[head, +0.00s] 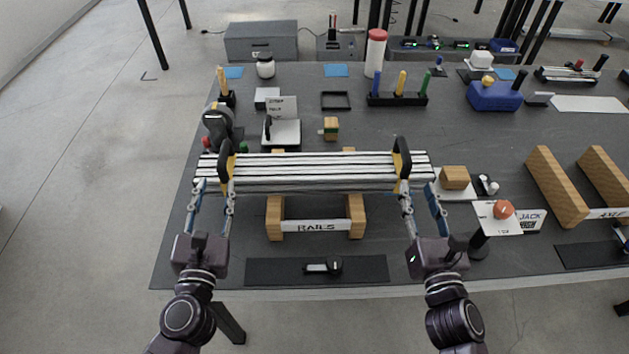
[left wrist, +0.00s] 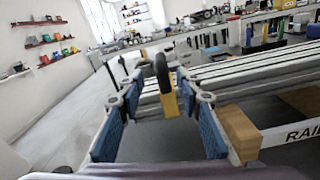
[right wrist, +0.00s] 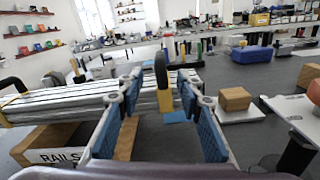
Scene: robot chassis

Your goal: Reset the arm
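A long panel of silver bars with dark gaps (head: 310,172) lies across two wooden rail blocks (head: 356,217) marked RAILS. A black and yellow handle (head: 226,162) stands upright near its left end, and a similar handle (head: 402,160) near its right end. My left gripper (head: 213,187) is open and empty at the panel's front left. In the left wrist view the left handle (left wrist: 167,85) appears between its spread fingers. My right gripper (head: 419,187) is open and empty at the front right. In the right wrist view the right handle (right wrist: 163,80) shows between its fingers. I cannot tell whether fingers touch the panel.
A dark mat with a small tool (head: 322,267) lies at the front. A wooden cube (head: 455,178) and a red knob on a white plate (head: 503,209) stand right of my right gripper. A black rack with coloured handles (head: 397,98) and a blue case (head: 494,96) stand behind.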

